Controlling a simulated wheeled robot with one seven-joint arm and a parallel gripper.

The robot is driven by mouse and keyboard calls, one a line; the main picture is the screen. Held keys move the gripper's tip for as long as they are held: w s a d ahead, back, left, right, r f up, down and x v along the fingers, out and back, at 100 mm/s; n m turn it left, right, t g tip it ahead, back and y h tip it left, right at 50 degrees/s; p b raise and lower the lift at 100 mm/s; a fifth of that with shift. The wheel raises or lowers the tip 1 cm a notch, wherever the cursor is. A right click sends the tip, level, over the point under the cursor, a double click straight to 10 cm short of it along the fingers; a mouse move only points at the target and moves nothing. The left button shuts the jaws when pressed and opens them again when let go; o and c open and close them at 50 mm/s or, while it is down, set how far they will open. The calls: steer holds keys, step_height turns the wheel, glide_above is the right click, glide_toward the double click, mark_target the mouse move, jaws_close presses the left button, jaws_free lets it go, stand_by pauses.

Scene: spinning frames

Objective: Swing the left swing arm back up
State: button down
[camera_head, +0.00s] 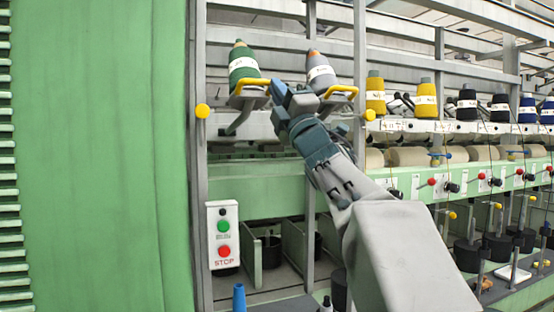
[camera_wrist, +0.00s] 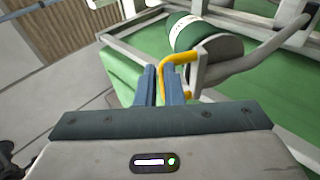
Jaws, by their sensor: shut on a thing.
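The left swing arm (camera_head: 240,122) is raised at the frame's upper left and carries a green yarn cone (camera_head: 243,68) with a white band. Its yellow handle (camera_head: 250,83) shows at the front. My gripper (camera_head: 278,88) is at the right end of this handle. In the wrist view, my gripper (camera_wrist: 163,78) has its blue fingers shut on the yellow handle (camera_wrist: 182,57), beside the green cone (camera_wrist: 218,45). The right swing arm also stands raised, with a grey cone (camera_head: 320,72) and a yellow handle (camera_head: 341,91); my gripper partly hides it.
A grey upright post (camera_head: 198,160) and a large green panel (camera_head: 95,150) stand to the left. A control box (camera_head: 222,236) with green and red buttons hangs below. Yellow, black and blue cones stand along the machine to the right. A blue cone tip (camera_head: 239,297) shows at the bottom.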

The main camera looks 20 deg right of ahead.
steer(key=b+v, duration=0.7)
steer(key=v, duration=0.7)
steer(key=w+d+f+m+g+h+p, duration=0.1)
steer(key=w+f+m+g+h+p, duration=0.65)
steer(key=m, duration=0.65)
steer(key=s+a+f+m+g+h+p, duration=0.1)
steer(key=s+a+f+m+g+p, duration=0.1)
steer(key=f, duration=0.4)
steer(key=s+a+f+m+g+h+p, duration=0.1)
steer(key=s+f+m+g+p, duration=0.15)
steer(key=f, duration=0.35)
steer(key=s+a+f+m+g+y+p, duration=0.1)
steer(key=s+a+f+m+g+p, duration=0.1)
steer(key=s+a+f+g, duration=0.3)
steer(key=s+a+f+m+g+y+p, duration=0.2)
steer(key=s+a+f+g+p, duration=0.3)
steer(key=s+f, duration=0.5)
steer(key=s+g, duration=0.1)
steer(key=s, duration=0.2)
steer(key=shift+a+f+m, duration=0.25)
steer(key=shift+f+m, duration=0.1)
steer(key=shift+f, duration=0.05)
steer(key=shift+w+d, duration=0.1)
